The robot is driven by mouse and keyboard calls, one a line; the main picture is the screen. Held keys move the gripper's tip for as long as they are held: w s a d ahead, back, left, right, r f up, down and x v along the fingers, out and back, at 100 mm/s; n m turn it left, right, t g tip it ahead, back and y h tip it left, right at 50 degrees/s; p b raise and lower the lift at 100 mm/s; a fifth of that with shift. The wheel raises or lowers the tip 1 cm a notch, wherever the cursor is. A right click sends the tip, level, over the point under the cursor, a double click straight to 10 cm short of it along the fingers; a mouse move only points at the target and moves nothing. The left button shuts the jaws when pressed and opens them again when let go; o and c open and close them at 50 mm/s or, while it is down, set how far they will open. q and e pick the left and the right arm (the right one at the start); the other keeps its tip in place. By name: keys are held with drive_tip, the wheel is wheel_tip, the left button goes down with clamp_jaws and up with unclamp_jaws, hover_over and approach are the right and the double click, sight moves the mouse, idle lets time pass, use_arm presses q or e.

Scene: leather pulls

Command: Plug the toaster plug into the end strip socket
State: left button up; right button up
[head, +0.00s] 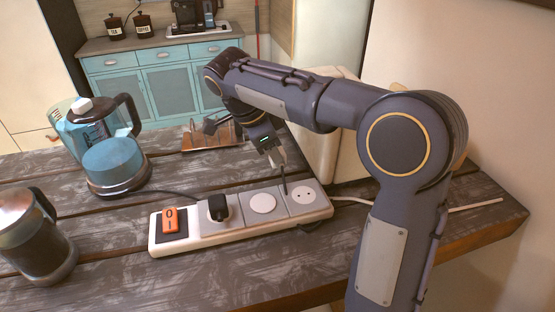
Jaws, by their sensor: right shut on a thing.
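The white power strip (240,217) lies on the wooden table. Its end socket (303,194) at the right is empty, with two holes showing. My right gripper (277,158) is above and behind the strip, shut on what seems to be the toaster plug, which is mostly hidden at the fingers. A thin dark piece (285,183) hangs below the fingertips toward the seam left of the end socket; I cannot tell whether it touches. The cream toaster (336,155) stands behind my right arm, partly hidden. My left gripper is out of view.
A black plug (217,207) sits in the socket beside the orange switch (170,219). The middle socket (262,203) is free. A glass kettle (112,160) and a dark pot (33,238) stand at left. A copper-coloured rack (207,136) stands behind.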

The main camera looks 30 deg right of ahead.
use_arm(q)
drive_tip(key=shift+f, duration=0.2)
use_arm(e)
drive_tip(key=s+a+r, duration=0.6)
drive_tip(key=a+r, duration=0.2)
drive_tip(key=a, duration=0.3)
drive_tip(key=shift+s+r, duration=0.2)
drive_tip(key=shift+s, duration=0.15)
